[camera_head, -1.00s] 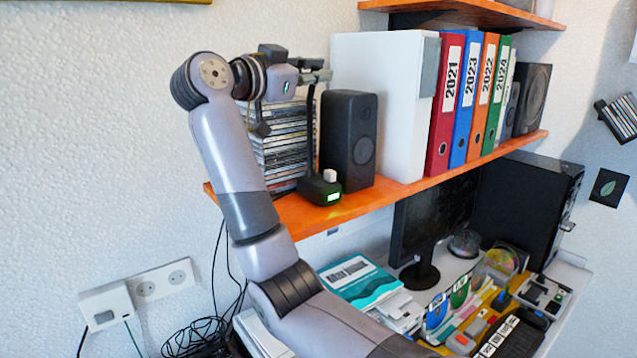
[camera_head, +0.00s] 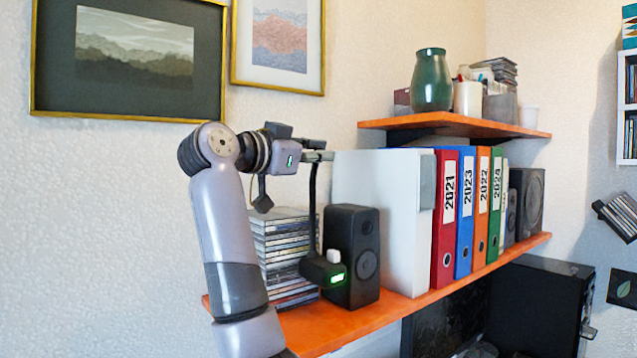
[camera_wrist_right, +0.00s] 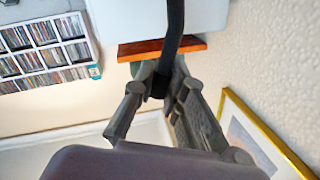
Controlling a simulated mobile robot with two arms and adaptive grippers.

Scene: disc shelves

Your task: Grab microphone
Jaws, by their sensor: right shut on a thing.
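The microphone (camera_head: 322,270) is black, with a dark block base, a small green lit display, a white button and a thin stalk. It hangs upright in the air above the orange shelf, in front of the disc stack and left of the speaker. My right gripper (camera_head: 320,156) is shut on the upper part of the stalk. In the right wrist view the fingers (camera_wrist_right: 158,88) close around the black stalk (camera_wrist_right: 173,38); the base is out of sight there. My left gripper is not in view.
The speaker (camera_head: 352,256) stands close right of the microphone. A stack of disc cases (camera_head: 283,245) is close behind it. A white box (camera_head: 385,215) and several binders (camera_head: 447,225) fill the orange shelf (camera_head: 340,325) further right. An upper shelf (camera_head: 460,124) holds a green vase (camera_head: 431,80).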

